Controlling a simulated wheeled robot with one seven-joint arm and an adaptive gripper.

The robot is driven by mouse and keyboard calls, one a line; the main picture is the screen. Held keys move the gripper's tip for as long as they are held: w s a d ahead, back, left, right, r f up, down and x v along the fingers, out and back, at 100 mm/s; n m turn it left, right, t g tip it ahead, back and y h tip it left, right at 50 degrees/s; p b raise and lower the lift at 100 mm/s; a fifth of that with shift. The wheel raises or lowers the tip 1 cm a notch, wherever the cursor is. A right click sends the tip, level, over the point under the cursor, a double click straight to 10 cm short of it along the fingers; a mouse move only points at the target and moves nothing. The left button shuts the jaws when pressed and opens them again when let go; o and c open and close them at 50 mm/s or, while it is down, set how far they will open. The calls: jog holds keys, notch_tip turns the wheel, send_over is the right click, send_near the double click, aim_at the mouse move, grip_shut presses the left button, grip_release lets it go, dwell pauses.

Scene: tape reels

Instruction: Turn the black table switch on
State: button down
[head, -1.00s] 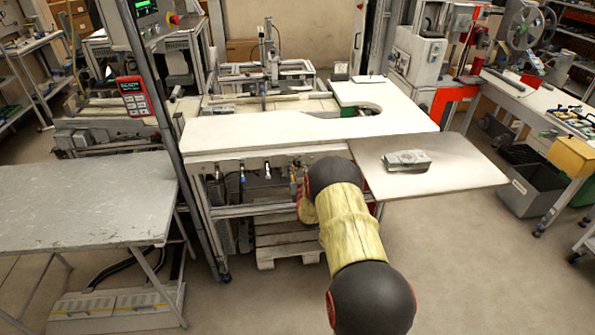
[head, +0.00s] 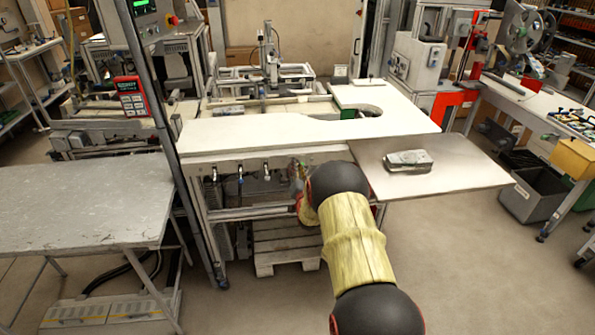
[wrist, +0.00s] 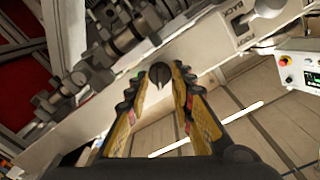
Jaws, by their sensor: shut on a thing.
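The black table switch (wrist: 160,72) is a round dark knob with a narrow raised grip, on the pale front panel of the workbench. In the wrist view it sits between the tips of my gripper (wrist: 159,82). The yellow and black fingers lie on either side of the knob and are shut on it. In the head view my arm reaches to the front of the white workbench (head: 260,134). There my arm hides the switch and most of the gripper. I cannot tell which setting the knob points to.
Several valves and fittings (head: 240,178) line the bench front left of my arm. A side shelf (head: 455,178) with a small grey block (head: 408,160) juts out on the right. A grey table (head: 80,205) stands at left. A wooden pallet (head: 285,245) lies under the bench.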

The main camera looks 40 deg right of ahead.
jog(key=shift+m, duration=0.3)
dwell(0.4)
jog(key=c, duration=1.6)
grip_release()
jog(key=shift+c, duration=0.2)
jog(key=shift+o, duration=0.5)
jog(key=shift+s, duration=0.1)
jog(key=v, duration=1.1)
jog(key=shift+s+a, duration=0.15)
jog(key=shift+s, duration=0.2)
